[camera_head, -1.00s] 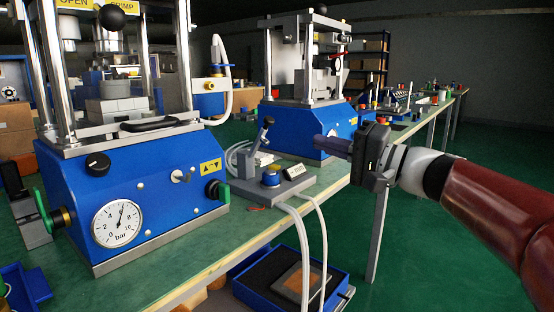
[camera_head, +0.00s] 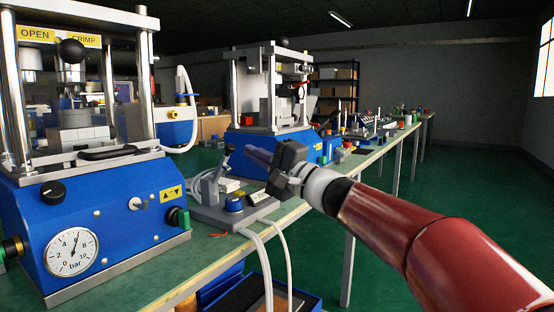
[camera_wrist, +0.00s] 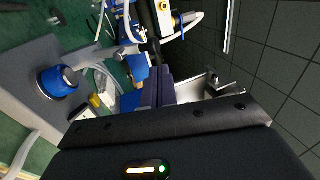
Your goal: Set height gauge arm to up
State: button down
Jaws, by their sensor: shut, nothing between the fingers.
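A grey fixture plate (camera_head: 208,214) sits on the bench between the two blue presses. It carries a tilted lever (camera_head: 226,162) on a grey block, a blue knob (camera_head: 233,204) and a small label too small to read. The lever may be the height gauge arm; it leans up to the right. My gripper (camera_head: 256,156) is shut and empty, just right of the lever's top in the picture; I cannot tell the depth gap. In the wrist view the shut fingers (camera_wrist: 158,86) point away past the plate, and the blue knob (camera_wrist: 57,82) shows at left.
The near press (camera_head: 110,225), with a bar gauge (camera_head: 72,252), stands at left; the far press (camera_head: 270,146) is behind my gripper. White hoses (camera_head: 268,265) hang over the bench's front edge. A blue tray lies below. Open green floor is at right.

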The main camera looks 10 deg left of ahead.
jog(key=shift+s+a+r, duration=0.1)
jog(key=shift+s+a, duration=0.1)
jog(key=shift+a, duration=0.45)
jog(key=shift+r, duration=0.15)
jog(key=a+r+h+p, duration=0.1)
jog(key=p, duration=0.1)
jog(key=w+a+r+h+p, duration=0.1)
jog(key=p, duration=0.2)
jog(key=a+g+p, duration=0.1)
jog(key=p, duration=0.1)
jog(key=shift+w+a+r+h+p, duration=0.15)
jog(key=shift+w+r+h+p, duration=0.1)
jog(key=shift+r+h+p, duration=0.15)
